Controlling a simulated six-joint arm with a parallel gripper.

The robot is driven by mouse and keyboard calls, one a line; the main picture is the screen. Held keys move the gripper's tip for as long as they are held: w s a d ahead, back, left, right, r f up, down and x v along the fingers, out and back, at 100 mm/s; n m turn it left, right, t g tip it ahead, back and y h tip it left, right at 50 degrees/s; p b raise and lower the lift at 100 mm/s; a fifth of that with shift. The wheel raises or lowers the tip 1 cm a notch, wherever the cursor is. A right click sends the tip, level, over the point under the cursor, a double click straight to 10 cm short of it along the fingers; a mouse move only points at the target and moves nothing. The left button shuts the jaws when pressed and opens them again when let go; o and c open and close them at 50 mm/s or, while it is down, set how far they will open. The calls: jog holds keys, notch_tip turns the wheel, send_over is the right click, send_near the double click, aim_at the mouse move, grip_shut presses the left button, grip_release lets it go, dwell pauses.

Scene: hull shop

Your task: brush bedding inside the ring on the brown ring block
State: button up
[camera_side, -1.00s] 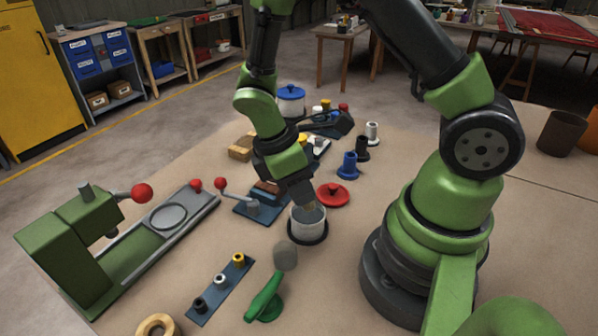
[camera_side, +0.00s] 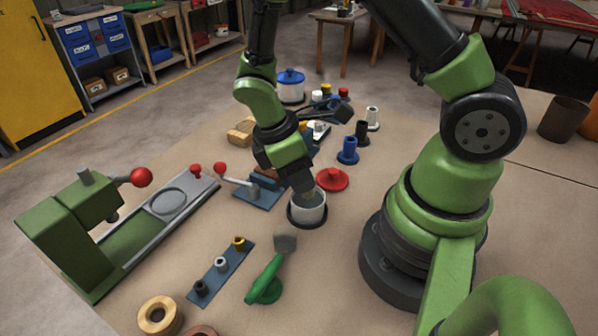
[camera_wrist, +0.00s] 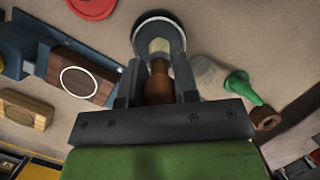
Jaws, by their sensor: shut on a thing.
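My gripper (camera_wrist: 158,88) is shut on the brown handle of a brush (camera_wrist: 158,84), seen in the wrist view. The brush points down into a white pot with a dark base (camera_side: 307,211), and its pale bristle end shows over the pot's mouth. The pot also shows in the wrist view (camera_wrist: 140,36). The brown ring block (camera_wrist: 92,90) sits in a blue fixture (camera_wrist: 32,48), left of the gripper in the wrist view, with a pale ring on its face. In the side view my gripper (camera_side: 308,190) is at the pot's mouth; the bristles' depth is hidden.
A red lid (camera_side: 333,180) lies just behind the pot. A grey block (camera_side: 285,240) and a green-handled tool (camera_side: 265,283) are in front. A blue strip with small spools (camera_side: 220,270) and a green press (camera_side: 75,235) stand left. Blue and black spools stand behind.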

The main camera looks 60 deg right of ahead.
jog(key=shift+f, duration=0.65)
dwell(1.2)
jog(key=shift+r, duration=3.55)
jog(key=shift+w, duration=0.1)
jog(key=w+r+m+y, duration=0.3)
jog(key=w+r+m, duration=0.25)
jog(key=m, duration=0.35)
jog(key=w+d+n+t+h, duration=0.1)
jog(key=w+d+t, duration=0.3)
jog(key=d, duration=0.7)
jog(key=shift+w+f, duration=0.2)
jog(key=shift+f, duration=2.5)
